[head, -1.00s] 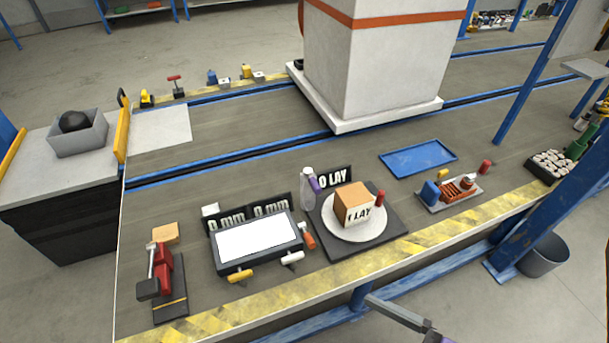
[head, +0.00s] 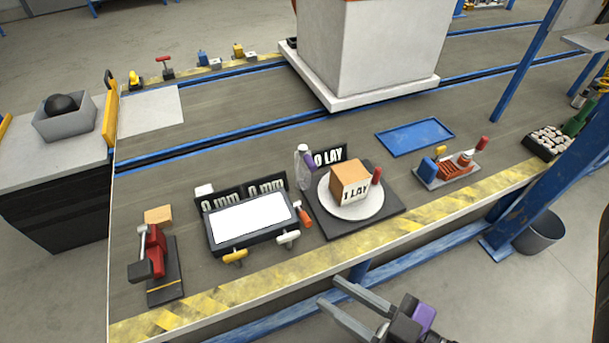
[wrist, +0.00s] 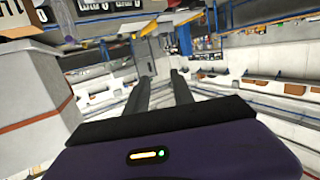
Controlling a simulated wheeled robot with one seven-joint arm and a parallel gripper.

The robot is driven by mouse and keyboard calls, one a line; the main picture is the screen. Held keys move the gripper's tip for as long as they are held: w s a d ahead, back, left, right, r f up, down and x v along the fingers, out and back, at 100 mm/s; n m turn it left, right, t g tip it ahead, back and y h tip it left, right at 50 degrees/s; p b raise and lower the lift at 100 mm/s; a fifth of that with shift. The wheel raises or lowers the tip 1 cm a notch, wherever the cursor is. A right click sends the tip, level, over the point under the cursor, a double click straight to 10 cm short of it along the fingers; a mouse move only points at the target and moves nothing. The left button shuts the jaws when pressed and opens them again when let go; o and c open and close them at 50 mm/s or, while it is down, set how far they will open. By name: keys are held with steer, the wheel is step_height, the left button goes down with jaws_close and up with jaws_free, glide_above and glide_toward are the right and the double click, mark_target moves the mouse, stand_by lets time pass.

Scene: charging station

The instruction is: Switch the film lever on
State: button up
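A round turntable (head: 343,205) on a dark base carries a brown box (head: 349,182) marked "1 LAY". A red upright handle (head: 377,176) stands at the right of the box. No label shows which part is the film lever. My gripper (head: 328,290) is in front of the table's near edge, apart from all of these. Its two fingers also show in the wrist view (wrist: 161,82), spread with nothing between them.
A white-screened panel (head: 251,217) with yellow and white handles stands left of the turntable. A red clamp-like device (head: 156,255) is at the far left. A blue tray (head: 415,137) and a small tool holder (head: 447,172) lie right. A blue post (head: 555,180) rises at the right.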

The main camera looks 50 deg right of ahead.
steer(key=w+f+b, duration=0.2)
steer(key=w+f, duration=0.1)
steer(key=w+f+n+t+b, duration=0.1)
steer(key=w+f+b, duration=0.1)
steer(key=w, duration=0.1)
steer(key=w+d+f+n+h+b, duration=0.1)
steer(key=w+f+b, duration=0.1)
steer(key=w+f, duration=0.1)
steer(key=shift+w+d+f, duration=0.1)
steer(key=shift+f, duration=0.2)
jaws_close()
steer(key=w+d+f+n+h+b, duration=0.35)
steer(key=w+f+b, duration=0.3)
steer(key=w, duration=0.25)
steer(key=w+d+f+n+g+h+b, duration=0.1)
steer(key=w+d+n+g+h+b, duration=0.1)
steer(key=d, duration=0.5)
steer(key=w+d+f+n+g+h+b, duration=0.1)
steer(key=w+d+f+n+h, duration=0.1)
steer(key=w+d+n+h, duration=0.2)
steer(key=d+h, duration=0.2)
steer(key=d, duration=0.2)
steer(key=shift+f+g+b, duration=0.15)
steer(key=shift+g+b, duration=0.2)
steer(key=shift+g, duration=0.05)
